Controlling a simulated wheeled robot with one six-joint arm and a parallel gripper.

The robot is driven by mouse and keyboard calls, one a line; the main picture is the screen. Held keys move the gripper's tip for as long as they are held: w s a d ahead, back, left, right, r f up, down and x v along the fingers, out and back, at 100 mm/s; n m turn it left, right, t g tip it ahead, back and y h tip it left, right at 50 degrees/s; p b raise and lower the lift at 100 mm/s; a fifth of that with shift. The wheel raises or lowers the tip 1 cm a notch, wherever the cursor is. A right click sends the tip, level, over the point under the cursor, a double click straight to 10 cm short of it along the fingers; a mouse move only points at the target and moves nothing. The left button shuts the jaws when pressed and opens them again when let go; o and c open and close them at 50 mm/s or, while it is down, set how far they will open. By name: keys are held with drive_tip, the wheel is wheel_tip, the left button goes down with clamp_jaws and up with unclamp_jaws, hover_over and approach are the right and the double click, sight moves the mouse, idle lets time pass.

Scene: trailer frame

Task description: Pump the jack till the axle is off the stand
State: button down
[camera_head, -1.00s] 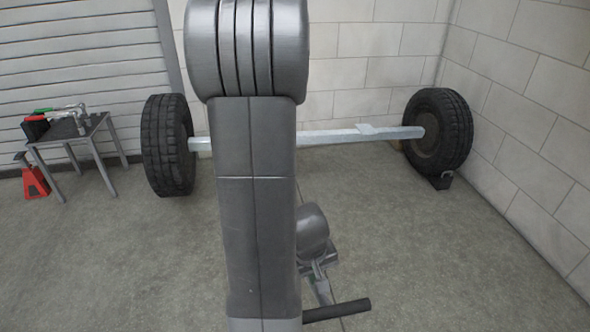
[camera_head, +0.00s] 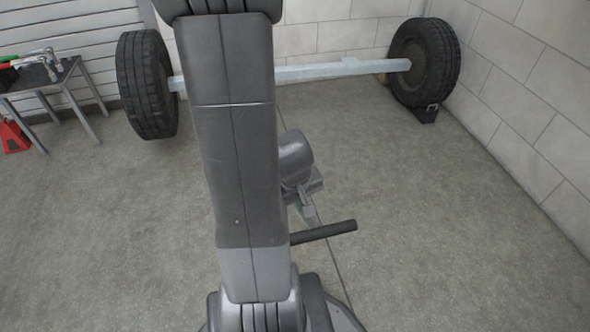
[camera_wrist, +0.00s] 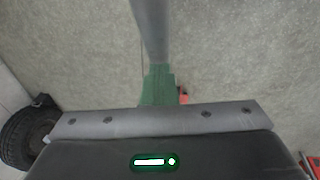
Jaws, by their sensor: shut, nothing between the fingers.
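The axle (camera_head: 320,71) runs level between two black tyres (camera_head: 147,85) in the head view. My arm covers the axle's middle-left and whatever stands below it. The jack (camera_wrist: 158,86) is green and shows in the wrist view, partly behind my gripper's body. Its grey handle (camera_wrist: 152,25) runs from it to the top edge. A dark bar (camera_head: 325,232), apparently the handle's grip, sticks out beside my arm in the head view. My gripper (camera_head: 309,214) is shut and empty, just above this bar; contact is unclear. A small red patch beside the jack may be the stand.
A dark chock (camera_head: 427,114) sits at the right tyre. A block wall (camera_head: 530,110) closes the right side. The floor between is open.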

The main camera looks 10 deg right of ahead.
wheel_tip(320, 180, up, 13)
drive_tip(key=a+p, duration=0.2)
drive_tip(key=p, duration=0.4)
drive_tip(key=shift+w+f+p, duration=0.15)
drive_tip(key=shift+w+p, duration=0.15)
drive_tip(key=shift+s+a+f, duration=0.1)
drive_tip(key=shift+s, duration=0.05)
idle(0.7)
